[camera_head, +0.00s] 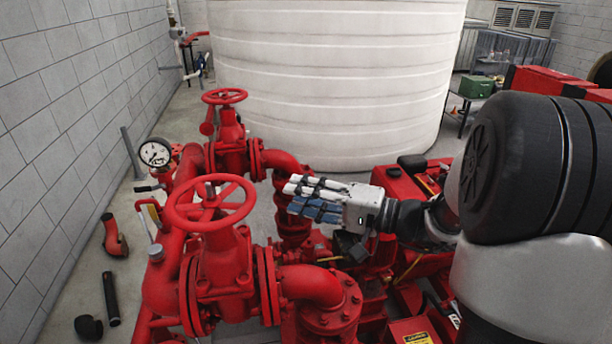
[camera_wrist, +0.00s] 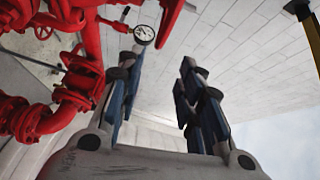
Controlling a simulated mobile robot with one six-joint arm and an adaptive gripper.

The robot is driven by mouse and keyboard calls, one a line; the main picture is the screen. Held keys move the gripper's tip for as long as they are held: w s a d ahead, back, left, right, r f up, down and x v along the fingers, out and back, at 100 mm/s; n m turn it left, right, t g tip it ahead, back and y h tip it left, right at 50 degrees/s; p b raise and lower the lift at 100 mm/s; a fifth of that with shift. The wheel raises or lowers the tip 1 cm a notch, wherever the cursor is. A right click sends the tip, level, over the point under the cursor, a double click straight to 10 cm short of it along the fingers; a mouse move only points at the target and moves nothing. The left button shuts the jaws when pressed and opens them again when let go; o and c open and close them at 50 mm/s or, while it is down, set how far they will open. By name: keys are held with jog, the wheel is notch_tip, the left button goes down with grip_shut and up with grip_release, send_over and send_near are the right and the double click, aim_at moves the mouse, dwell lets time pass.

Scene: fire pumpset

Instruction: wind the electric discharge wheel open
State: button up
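Two red handwheels show in the head view. The nearer, larger wheel (camera_head: 210,203) sits flat on top of a red valve, with its stem in the middle. The farther, smaller wheel (camera_head: 224,96) tops another red valve behind it. No label tells which is the electric discharge wheel. My gripper (camera_head: 292,198) is to the right of the nearer wheel, pointing left, with a gap in the picture between its fingertips and the rim. In the wrist view my gripper (camera_wrist: 162,58) has its fingers apart and nothing between them.
Red pipes (camera_head: 312,284) and flanges fill the space below my gripper. A pressure gauge (camera_head: 155,153) is left of the farther valve. A block wall (camera_head: 50,120) runs along the left. A large white tank (camera_head: 335,80) stands behind. Loose pipe pieces (camera_head: 111,298) lie on the left floor.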

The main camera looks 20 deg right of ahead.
jog(key=n+g+p, duration=0.1)
jog(key=p, duration=0.1)
jog(key=w+d+n+g+y+p, duration=0.1)
jog(key=p, duration=0.1)
jog(key=shift+r+n, duration=0.3)
jog(key=shift+n, duration=0.1)
jog(key=shift+f, duration=0.1)
jog(key=shift+c, duration=0.4)
